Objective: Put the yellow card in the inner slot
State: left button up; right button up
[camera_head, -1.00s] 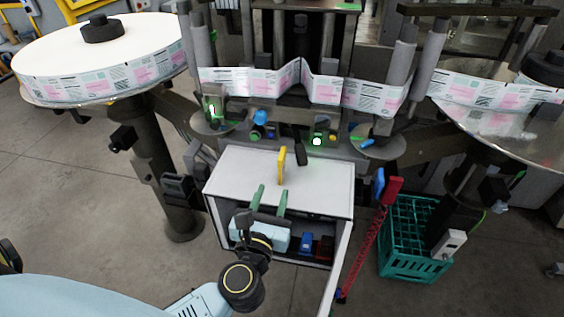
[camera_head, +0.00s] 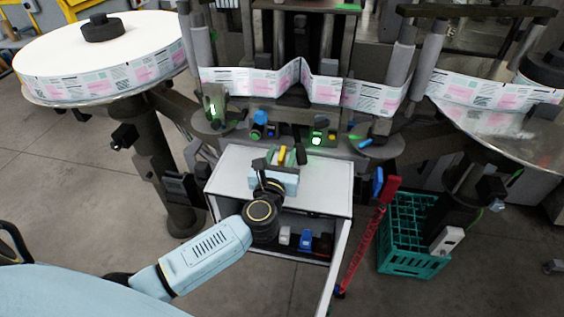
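The yellow card (camera_head: 282,154) stands upright on the white top of a small cabinet (camera_head: 325,189). My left gripper (camera_head: 279,158) is over the cabinet top, its green fingers reaching around the card's sides. The fingers look apart, with the card between them, and the light-blue gripper body hides the card's lower part. I cannot tell whether a finger touches the card. I cannot make out the inner slot. My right gripper is not in view.
A dark upright piece (camera_head: 300,155) stands close right of the card. The machine with its label strip (camera_head: 325,90) is just behind. The open cabinet shelf holds a blue item (camera_head: 305,240). A green crate (camera_head: 410,262) stands on the floor at right.

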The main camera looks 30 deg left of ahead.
pick_arm(q)
jog(key=shift+w, duration=0.3)
jog(key=shift+c, duration=0.5)
grip_shut()
jog(key=shift+r, duration=0.15)
